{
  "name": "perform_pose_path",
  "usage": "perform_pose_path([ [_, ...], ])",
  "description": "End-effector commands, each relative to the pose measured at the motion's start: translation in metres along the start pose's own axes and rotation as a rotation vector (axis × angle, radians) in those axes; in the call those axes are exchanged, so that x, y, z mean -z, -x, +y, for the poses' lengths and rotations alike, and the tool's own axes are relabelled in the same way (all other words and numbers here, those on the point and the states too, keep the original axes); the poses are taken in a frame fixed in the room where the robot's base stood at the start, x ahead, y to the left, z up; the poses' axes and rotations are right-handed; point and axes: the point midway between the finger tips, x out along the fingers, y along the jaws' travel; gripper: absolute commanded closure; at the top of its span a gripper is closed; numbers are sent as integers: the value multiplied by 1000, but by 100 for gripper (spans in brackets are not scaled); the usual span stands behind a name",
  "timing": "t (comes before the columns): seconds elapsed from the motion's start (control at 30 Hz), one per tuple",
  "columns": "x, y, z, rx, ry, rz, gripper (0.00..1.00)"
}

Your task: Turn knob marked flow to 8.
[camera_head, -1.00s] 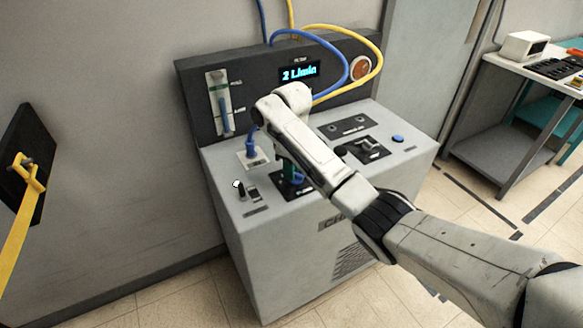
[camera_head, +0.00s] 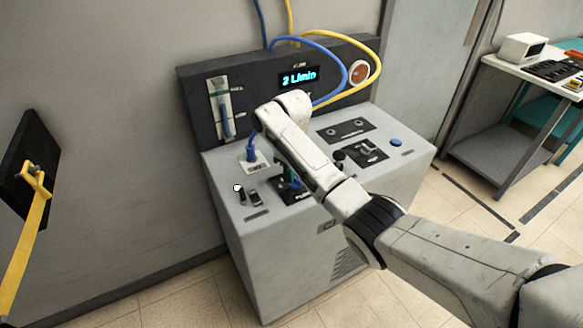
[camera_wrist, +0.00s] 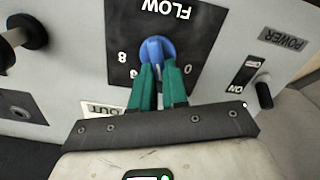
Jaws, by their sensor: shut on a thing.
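The blue flow knob (camera_wrist: 157,48) sits on a black plate (camera_wrist: 185,25) marked FLOW, upside down in the wrist view. A mark 8 shows left of the knob and a 0 at its lower right. My gripper (camera_wrist: 159,68), with green fingers, is shut on the knob from below in that view. In the head view my gripper (camera_head: 291,182) is on the plate on the machine's top, with the knob mostly hidden by my arm. The lit display (camera_head: 299,77) is blurred and looks like 2 or 3 L/min.
A blue hose plug (camera_head: 251,150) stands just behind the flow plate. A toggle switch (camera_head: 239,190) stands left of it; a POWER label (camera_wrist: 284,39) shows in the wrist view. A dark lever panel (camera_head: 366,151) and blue button (camera_head: 396,142) lie to the right.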

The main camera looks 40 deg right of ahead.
Motion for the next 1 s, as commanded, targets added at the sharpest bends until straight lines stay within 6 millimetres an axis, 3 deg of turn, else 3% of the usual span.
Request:
perform_pose_path([
  [1.0, -5, 2, 11, 1, -965, 2, 100],
])
